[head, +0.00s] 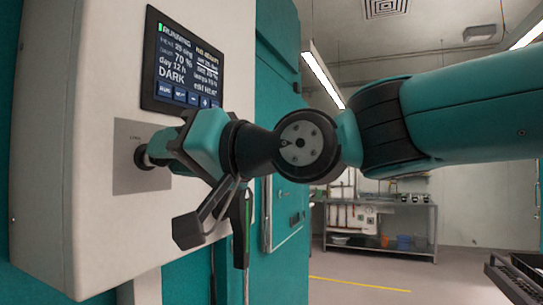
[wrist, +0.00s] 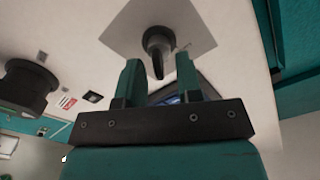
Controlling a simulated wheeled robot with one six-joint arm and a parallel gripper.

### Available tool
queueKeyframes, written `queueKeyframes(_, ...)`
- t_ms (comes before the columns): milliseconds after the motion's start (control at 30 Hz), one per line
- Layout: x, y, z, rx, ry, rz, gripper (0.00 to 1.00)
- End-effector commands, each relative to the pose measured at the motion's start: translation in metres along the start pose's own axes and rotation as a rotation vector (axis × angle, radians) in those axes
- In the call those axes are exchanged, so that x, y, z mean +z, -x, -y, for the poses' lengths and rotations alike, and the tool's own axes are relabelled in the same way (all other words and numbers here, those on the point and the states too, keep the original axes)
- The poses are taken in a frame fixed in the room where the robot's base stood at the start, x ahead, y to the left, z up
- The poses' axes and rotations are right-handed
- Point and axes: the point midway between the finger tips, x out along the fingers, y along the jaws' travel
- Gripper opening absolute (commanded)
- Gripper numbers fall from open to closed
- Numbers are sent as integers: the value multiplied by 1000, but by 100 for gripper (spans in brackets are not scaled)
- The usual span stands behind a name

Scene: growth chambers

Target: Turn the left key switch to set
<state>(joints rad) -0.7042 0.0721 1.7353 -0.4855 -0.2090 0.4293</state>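The key switch (head: 142,158) is a dark round collar on a grey square plate (head: 127,182), below the screen on the white panel. In the wrist view the key switch (wrist: 158,40) shows ahead of my gripper, with a dark narrow key (wrist: 158,67) sticking out toward it. My gripper (head: 163,150) is close in front of the switch in the head view. In the wrist view my gripper (wrist: 158,62) has its two green fingers apart, with the key in the gap between them and no clear contact. The key's far side is hidden in the head view.
A display screen (head: 183,65) reading RUNNING and DARK sits just above my gripper on the white panel (head: 60,140). Teal cabinets (head: 283,215) stand behind.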

Motion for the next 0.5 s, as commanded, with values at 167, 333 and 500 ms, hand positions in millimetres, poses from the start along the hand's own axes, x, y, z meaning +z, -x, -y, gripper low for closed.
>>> queueKeyframes(167,4,42,-3,2,2,-7,33)
queueKeyframes(333,4,87,-4,4,2,-7,33)
queueKeyframes(500,3,127,-4,5,1,-6,33)
